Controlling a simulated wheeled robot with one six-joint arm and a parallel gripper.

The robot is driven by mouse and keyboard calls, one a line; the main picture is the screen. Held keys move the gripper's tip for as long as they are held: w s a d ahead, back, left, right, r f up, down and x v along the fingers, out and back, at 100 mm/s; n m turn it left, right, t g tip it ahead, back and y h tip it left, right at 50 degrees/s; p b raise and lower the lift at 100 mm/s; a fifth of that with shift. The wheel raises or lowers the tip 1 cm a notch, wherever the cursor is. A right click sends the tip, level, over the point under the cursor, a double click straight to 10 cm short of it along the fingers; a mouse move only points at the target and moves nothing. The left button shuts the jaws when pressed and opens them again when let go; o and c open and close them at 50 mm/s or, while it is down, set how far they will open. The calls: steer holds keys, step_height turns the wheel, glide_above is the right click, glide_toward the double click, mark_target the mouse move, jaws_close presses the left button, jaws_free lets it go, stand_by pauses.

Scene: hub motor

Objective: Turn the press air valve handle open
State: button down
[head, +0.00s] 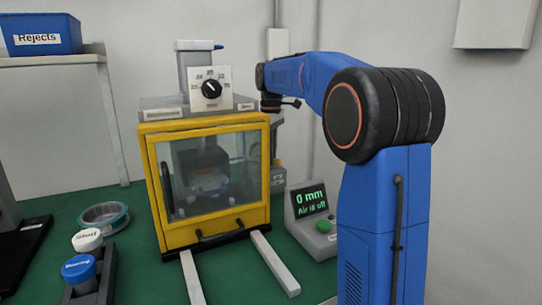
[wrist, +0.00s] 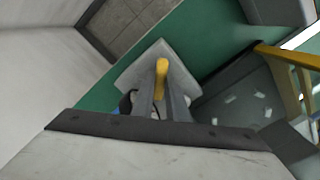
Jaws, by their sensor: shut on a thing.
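The yellow valve handle (wrist: 161,66) shows in the wrist view, standing over a pale grey block (wrist: 146,62). My gripper (wrist: 162,86) is shut on the handle, with a grey finger on either side of it. In the head view the gripper end is small, beside the right side of the yellow-framed press (head: 155,205), and the handle is hard to make out there. The display box (head: 311,208) right of the press reads "0 mm" and "Air is off".
The press has a clear front door, a black dial (head: 211,89) on top and two pale rails in front. A green button (head: 324,226) sits on the display box. White and blue capped buttons (head: 79,268), a round dish (head: 104,216) and a Rejects bin (head: 40,35) are left.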

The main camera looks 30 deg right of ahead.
steer(key=m, duration=0.4)
steer(key=shift+m, duration=2.2)
steer(key=c, duration=1.7)
jaws_free()
steer(key=shift+c, duration=0.2)
step_height(320, 180, up, 17)
steer(key=shift+r, duration=0.2)
